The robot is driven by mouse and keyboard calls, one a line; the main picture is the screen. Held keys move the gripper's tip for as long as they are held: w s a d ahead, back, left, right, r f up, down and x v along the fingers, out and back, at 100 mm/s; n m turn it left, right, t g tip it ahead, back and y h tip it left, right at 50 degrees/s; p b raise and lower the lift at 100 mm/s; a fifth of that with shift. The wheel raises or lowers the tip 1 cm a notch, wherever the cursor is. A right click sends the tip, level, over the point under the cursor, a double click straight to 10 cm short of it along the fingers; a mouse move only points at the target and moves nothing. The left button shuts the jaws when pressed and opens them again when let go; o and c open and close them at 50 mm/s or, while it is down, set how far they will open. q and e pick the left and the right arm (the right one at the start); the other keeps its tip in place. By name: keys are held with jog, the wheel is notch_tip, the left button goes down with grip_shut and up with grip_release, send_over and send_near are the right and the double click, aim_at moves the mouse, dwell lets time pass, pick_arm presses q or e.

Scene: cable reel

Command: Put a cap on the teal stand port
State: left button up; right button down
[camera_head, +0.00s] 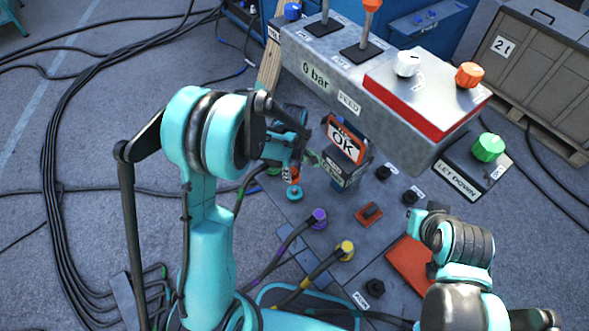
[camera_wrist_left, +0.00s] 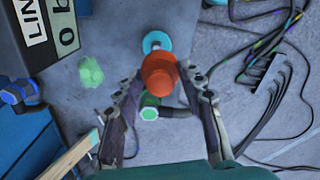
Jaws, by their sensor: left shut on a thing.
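My left gripper (camera_head: 291,163) is shut on an orange-red cap (camera_head: 291,175). In the left wrist view the cap (camera_wrist_left: 158,78) sits between the two fingers (camera_wrist_left: 162,92). The teal stand port (camera_head: 294,193) is on the grey floor plate, just below the cap in the head view. In the left wrist view the teal port (camera_wrist_left: 155,42) shows just beyond the cap, partly overlapped by it. The exact gap between cap and port is unclear. My right arm shows at the lower right of the head view, but its gripper cannot be made out.
A purple port (camera_head: 319,217) and a yellow port (camera_head: 345,249) with cables stand nearby. A green cable end (camera_wrist_left: 150,107) lies close to the fingers. The grey control box (camera_head: 340,85) with levers and the "OK" sign (camera_head: 345,140) rise to the right.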

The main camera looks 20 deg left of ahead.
pick_arm(q)
jog(key=shift+w+d+f+n, duration=0.1)
jog(key=shift+w+f+n, duration=0.15)
jog(key=shift+n, duration=0.25)
jog(key=shift+w+d+f+n, duration=0.1)
jog(key=shift+f+n, duration=0.15)
jog(key=shift+n, duration=0.25)
jog(key=b, duration=0.6)
send_over(295, 190)
notch_tip(295, 190, down, 8)
jog(key=shift+r, duration=0.1)
jog(key=shift+f, duration=0.45)
jog(key=shift+b, duration=0.4)
jog(key=shift+f, duration=0.2)
jog(key=o, duration=1.2)
jog(key=shift+r, duration=0.1)
